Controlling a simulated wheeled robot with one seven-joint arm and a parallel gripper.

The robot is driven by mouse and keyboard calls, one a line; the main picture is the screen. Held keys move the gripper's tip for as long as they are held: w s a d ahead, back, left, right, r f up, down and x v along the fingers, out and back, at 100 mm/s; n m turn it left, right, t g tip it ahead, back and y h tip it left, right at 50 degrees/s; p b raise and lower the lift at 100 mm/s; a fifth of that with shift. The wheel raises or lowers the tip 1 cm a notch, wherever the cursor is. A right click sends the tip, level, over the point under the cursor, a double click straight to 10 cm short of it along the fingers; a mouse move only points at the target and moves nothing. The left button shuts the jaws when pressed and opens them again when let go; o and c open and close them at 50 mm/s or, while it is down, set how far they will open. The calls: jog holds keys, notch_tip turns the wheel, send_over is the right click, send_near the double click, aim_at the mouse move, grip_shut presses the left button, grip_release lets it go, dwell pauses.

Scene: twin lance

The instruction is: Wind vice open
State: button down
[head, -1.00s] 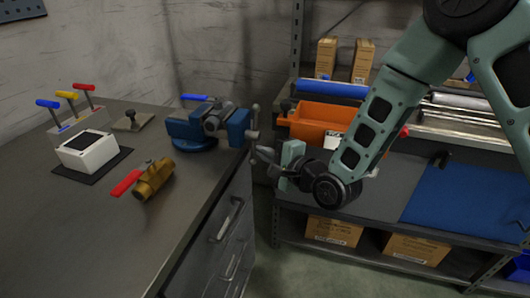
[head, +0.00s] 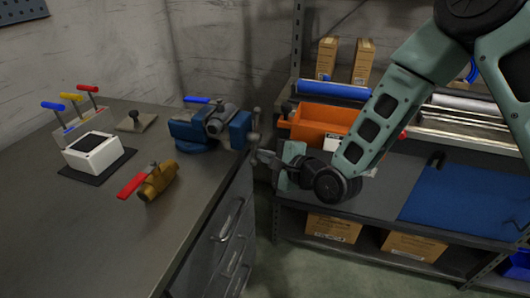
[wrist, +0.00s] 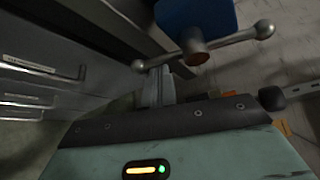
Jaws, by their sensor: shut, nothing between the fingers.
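The blue vice (head: 212,126) stands at the right end of the bench. Its handle bar (head: 255,129) sticks out past the bench edge, nearly upright in the head view. In the wrist view the bar (wrist: 235,40) runs slantwise with a ball at each end, through the brown screw end (wrist: 195,52) in front of the blue vice body (wrist: 194,18). My gripper (head: 262,158) is just right of the bench edge, a little below the bar. In the wrist view its fingers (wrist: 160,85) are shut and empty, close below the bar's lower ball; I cannot tell whether they touch.
The bench drawers (head: 222,235) drop away left of my gripper. A shelf rack with an orange bin (head: 318,118) stands behind and right of it. A brass valve with a red lever (head: 155,182) and a white box (head: 93,152) are farther left on the bench.

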jog(key=shift+s+r, duration=0.1)
jog(key=shift+r, duration=0.1)
jog(key=s+r+m+g+p, duration=0.1)
jog(key=m+g+p, duration=0.1)
jog(key=m+p, duration=0.1)
jog(key=r+m+g+p, duration=0.2)
jog(key=g+p, duration=0.1)
jog(key=p, duration=0.3)
jog(key=s+a+r+m+g+y+p, duration=0.1)
jog(key=m+g+p, duration=0.2)
jog(key=p, duration=0.2)
jog(key=shift+s+a+r+m, duration=0.1)
jog(key=shift+s+r+m, duration=0.15)
jog(key=shift+s+m, duration=0.1)
jog(key=shift+r+p, duration=0.15)
jog(key=shift+p, duration=0.15)
jog(key=shift+w, duration=0.1)
